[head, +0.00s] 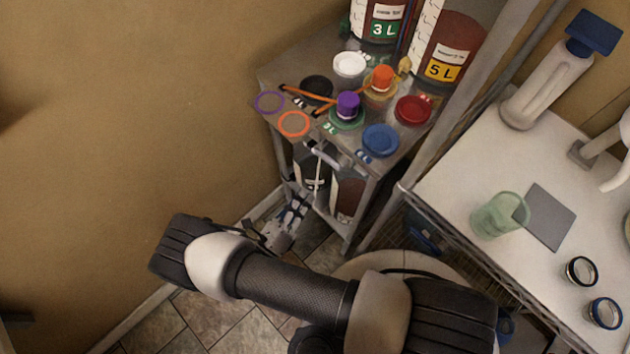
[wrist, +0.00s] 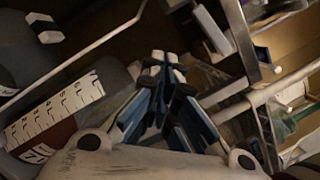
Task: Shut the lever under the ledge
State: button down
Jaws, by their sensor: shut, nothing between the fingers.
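The ledge is the grey top of a small metal stand (head: 345,128). A pale bar-like part (head: 324,158), possibly the lever, sits just under its front edge, with a thin white line hanging below it. I cannot tell how far it is turned. My gripper (head: 298,203) is low in front of the stand, below that part and apart from it. In the wrist view my gripper (wrist: 163,62) has its fingers together and holds nothing. A white and blue piece (wrist: 212,28) shows beyond the fingertips; I cannot tell whether it is the lever.
Coloured lids, including a blue lid (head: 381,140), and two orange sticks lie on the stand. Marked buckets (head: 447,45) stand behind. Dark containers (head: 347,193) sit beneath. A white table (head: 455,185) with a green cup (head: 499,214) is right; a wall is left.

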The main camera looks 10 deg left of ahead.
jog(key=shift+v, duration=1.35)
jog(key=shift+w+a+f, duration=0.1)
jog(key=shift+a+f, duration=0.05)
